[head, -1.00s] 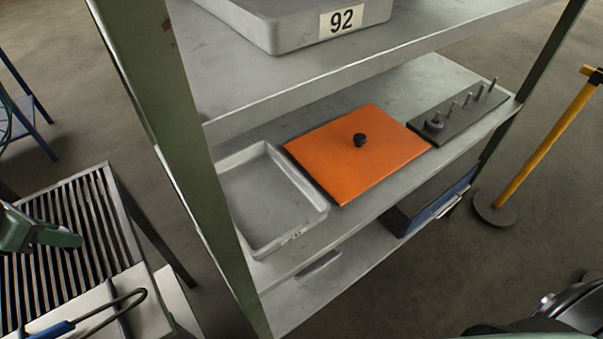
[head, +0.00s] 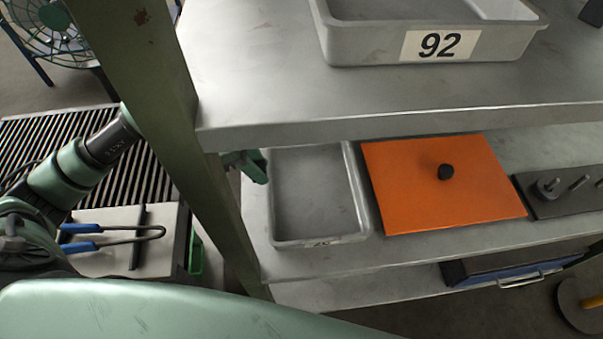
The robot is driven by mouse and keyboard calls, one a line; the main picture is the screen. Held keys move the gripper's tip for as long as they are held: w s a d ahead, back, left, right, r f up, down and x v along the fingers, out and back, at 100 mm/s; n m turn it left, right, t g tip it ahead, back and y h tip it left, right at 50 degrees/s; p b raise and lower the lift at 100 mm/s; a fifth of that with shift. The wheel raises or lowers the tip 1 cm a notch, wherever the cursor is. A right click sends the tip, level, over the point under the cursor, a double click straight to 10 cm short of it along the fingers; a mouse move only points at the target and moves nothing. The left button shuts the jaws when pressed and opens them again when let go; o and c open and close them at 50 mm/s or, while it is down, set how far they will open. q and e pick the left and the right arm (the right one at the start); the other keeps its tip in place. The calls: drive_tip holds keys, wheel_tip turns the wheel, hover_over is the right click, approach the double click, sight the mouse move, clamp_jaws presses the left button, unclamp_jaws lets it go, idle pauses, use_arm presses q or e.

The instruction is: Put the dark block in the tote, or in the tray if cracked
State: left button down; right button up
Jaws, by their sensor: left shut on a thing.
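My left arm comes in from the left and passes behind the green shelf post. The shallow grey tray (head: 362,200) lies empty on the middle shelf. A deeper grey tote (head: 372,46) marked 92 stands on the upper shelf. My right gripper is not in view.
The green post (head: 165,80) and upper shelf edge (head: 420,122) stand close to my left arm. An orange plate (head: 430,205) with a black knob lies right of the tray, then a dark pegged plate (head: 560,203). Blue-handled tongs (head: 130,232) lie left.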

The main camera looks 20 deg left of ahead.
use_arm(q)
drive_tip(key=p, duration=0.2)
hover_over(306, 190)
drive_tip(key=a, duration=0.1)
drive_tip(key=shift+s+a+f, duration=0.1)
drive_tip(key=shift+s+f, duration=0.05)
drive_tip(key=shift+f, duration=0.45)
drive_tip(key=shift+s+f, duration=0.1)
drive_tip(key=shift+f, duration=0.5)
drive_tip(key=shift+a+f+p, duration=0.1)
drive_tip(key=shift+f+p, duration=0.25)
drive_tip(key=shift+f, duration=0.55)
wheel_tip(306, 190, down, 3)
drive_tip(key=shift+r, duration=0.1)
drive_tip(key=c, duration=1.5)
unclamp_jaws()
drive_tip(key=shift+f, duration=0.2)
drive_tip(key=o, duration=0.4)
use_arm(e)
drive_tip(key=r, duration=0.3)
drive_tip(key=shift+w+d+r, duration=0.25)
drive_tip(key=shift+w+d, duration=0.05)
use_arm(q)
drive_tip(key=shift+r, duration=0.2)
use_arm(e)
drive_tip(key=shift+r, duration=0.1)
